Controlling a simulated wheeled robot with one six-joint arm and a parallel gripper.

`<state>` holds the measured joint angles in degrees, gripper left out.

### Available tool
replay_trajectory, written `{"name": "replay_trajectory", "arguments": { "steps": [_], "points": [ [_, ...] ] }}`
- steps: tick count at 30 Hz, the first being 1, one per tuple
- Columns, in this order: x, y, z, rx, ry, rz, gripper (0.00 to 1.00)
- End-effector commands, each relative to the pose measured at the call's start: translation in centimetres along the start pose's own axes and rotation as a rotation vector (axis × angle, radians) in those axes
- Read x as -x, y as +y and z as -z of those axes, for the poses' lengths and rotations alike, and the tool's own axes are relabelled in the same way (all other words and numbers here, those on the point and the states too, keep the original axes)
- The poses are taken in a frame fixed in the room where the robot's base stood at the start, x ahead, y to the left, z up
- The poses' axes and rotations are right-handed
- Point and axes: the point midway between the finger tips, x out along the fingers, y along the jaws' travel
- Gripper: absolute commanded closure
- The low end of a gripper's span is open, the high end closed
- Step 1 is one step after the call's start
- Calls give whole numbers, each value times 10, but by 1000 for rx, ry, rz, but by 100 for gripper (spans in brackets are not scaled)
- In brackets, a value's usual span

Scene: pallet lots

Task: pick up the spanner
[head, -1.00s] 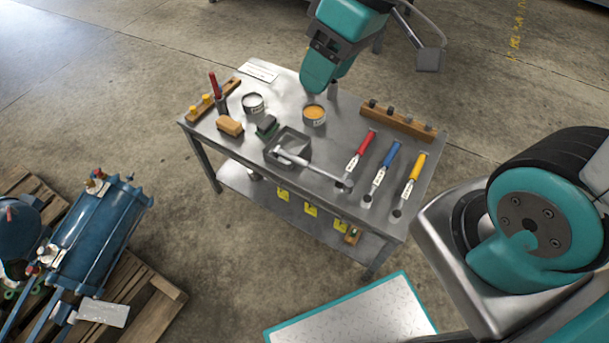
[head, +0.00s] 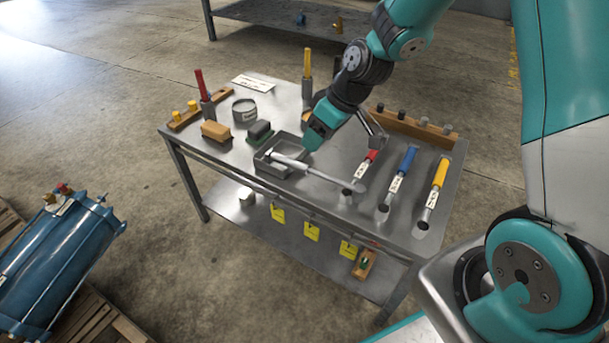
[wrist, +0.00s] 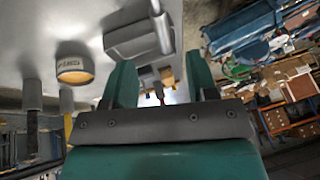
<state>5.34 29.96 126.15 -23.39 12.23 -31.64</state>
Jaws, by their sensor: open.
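The spanner (head: 318,174) appears to be the long silver tool lying across the grey tray (head: 262,168) on the metal table. One end is in the tray; the other reaches over the rim to the right, near the red-handled tool. My gripper (head: 316,138) is above the tray's back right side, apart from the spanner. In the wrist view, its two teal fingers (wrist: 160,78) stand apart with nothing held. The tray (wrist: 135,38) shows beyond them, with a silver bar (wrist: 161,28) at its edge that looks like the spanner.
Red, blue (head: 403,172) and yellow (head: 436,190) handled tools lie at the table's right. A wooden rack (head: 420,128) stands behind them. A tin with orange contents (wrist: 75,68) is near my gripper.

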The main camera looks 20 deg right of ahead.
Motion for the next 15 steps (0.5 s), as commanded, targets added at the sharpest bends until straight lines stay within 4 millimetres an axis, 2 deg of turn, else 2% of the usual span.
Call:
{"name": "replay_trajectory", "arguments": {
  "steps": [1, 4, 12, 15],
  "points": [
    [-16, 0, -2, 2, -3, 3, 47],
    [-32, 0, -2, 1, -3, 1, 47],
    [-48, 0, -1, 0, -1, 0, 47],
    [-60, 0, -4, 0, -2, 1, 47]
  ]
}}
